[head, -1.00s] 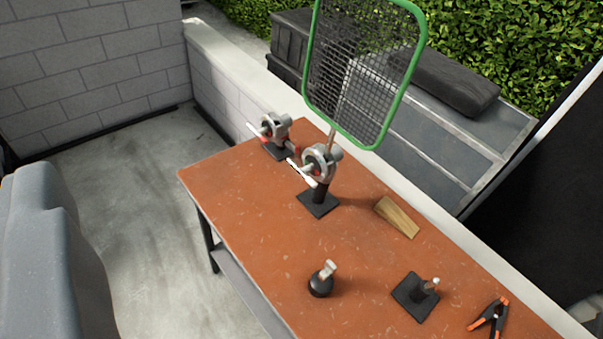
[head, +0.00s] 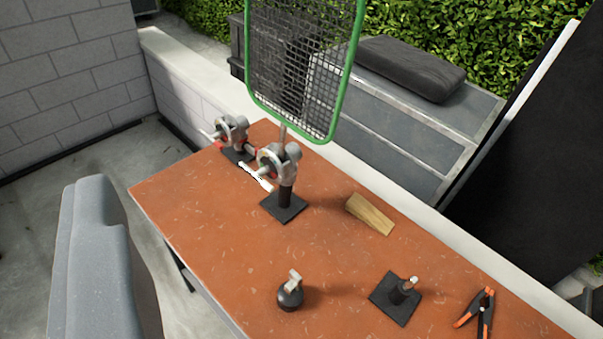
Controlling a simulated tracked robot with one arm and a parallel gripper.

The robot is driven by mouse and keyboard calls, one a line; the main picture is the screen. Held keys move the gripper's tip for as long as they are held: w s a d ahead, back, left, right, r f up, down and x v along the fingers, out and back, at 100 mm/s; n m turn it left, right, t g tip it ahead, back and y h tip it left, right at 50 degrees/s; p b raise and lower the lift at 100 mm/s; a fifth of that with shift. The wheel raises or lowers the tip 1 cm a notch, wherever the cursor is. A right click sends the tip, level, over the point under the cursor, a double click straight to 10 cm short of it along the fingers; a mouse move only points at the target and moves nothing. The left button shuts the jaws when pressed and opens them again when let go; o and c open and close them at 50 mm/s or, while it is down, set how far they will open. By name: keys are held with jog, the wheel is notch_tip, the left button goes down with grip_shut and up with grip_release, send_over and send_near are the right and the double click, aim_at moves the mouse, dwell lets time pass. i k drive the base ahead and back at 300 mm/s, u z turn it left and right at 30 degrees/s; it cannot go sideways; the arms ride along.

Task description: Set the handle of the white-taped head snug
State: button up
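Two grip heads stand on black square bases on the orange-brown table (head: 215,215). The nearer head (head: 278,160) has a white-taped handle (head: 256,177) slanting down to the right on its front left side. A green-framed mesh screen (head: 305,65) rises from this head on a thin rod. The farther head (head: 233,130) has red-marked parts and sits behind it to the left. From here I cannot tell how tight the handle is. My gripper is not in view; nothing of it shows near the heads.
A wooden wedge (head: 370,214) lies right of the near head. A low wall runs behind the table.

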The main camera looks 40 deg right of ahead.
aim_at(258, 175)
jog(key=z, duration=1)
jog(key=k, duration=0.95)
jog(key=u, duration=0.4)
jog(key=i, duration=1.05)
jog(key=z, duration=0.05)
